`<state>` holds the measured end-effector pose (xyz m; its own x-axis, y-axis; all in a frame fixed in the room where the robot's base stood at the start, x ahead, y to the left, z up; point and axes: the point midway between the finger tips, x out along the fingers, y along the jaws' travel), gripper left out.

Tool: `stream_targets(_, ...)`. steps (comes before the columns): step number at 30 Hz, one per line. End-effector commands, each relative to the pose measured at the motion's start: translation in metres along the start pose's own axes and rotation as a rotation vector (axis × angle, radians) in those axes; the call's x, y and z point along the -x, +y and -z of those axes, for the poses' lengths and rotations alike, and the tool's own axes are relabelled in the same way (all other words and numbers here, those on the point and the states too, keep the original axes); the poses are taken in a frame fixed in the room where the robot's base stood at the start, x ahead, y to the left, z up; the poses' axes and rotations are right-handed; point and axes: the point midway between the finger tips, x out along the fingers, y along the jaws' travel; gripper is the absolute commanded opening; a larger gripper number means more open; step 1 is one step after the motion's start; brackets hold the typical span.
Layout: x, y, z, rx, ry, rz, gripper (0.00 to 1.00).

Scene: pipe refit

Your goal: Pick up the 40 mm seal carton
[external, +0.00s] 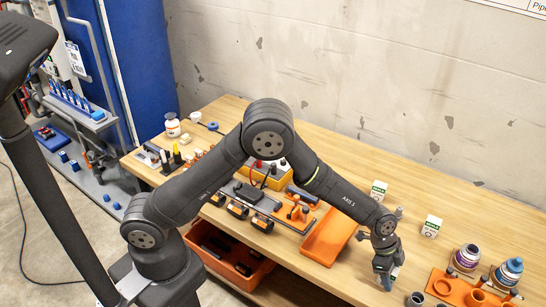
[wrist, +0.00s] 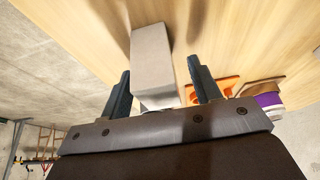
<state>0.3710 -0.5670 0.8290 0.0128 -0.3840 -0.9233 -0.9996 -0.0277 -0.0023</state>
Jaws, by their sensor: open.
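Two small white cartons with green labels stand upright on the wooden bench in the external view, one further back (external: 378,190) and one to its right (external: 432,226). Their size markings are too small to read. My gripper (external: 385,282) is low over the front of the bench, in front of both. In the wrist view my gripper (wrist: 160,92) is open, with a pale grey-white carton (wrist: 152,58) showing between its two dark fingers. I cannot tell which carton this is, or whether the fingers touch it.
An orange tray (external: 328,237) lies left of my gripper. At the right, an orange holder (external: 452,289) stands by a purple-banded fitting (external: 466,258) and a blue-topped one (external: 508,271). Tools and clamps crowd the bench's left. The bench behind the cartons is clear up to the wall.

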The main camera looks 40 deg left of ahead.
Motion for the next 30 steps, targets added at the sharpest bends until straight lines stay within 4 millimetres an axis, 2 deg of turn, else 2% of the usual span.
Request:
stream_targets(2,0.0,0.0,0.0,0.0,0.0,0.0,0.57)
stream_targets(3,0.0,0.0,0.0,0.0,0.0,0.0,0.53)
stream_targets(10,0.001,0.0,0.0,0.0,0.0,0.0,0.09)
stream_targets(22,0.007,0.0,0.003,-0.001,0.001,0.0,0.09)
stream_targets(26,0.021,0.0,0.009,-0.002,0.002,0.001,0.09)
stream_targets(29,0.039,-0.001,0.017,-0.002,0.003,0.0,0.09)
stream_targets(30,0.044,0.008,0.019,-0.005,0.0,-0.002,0.09)
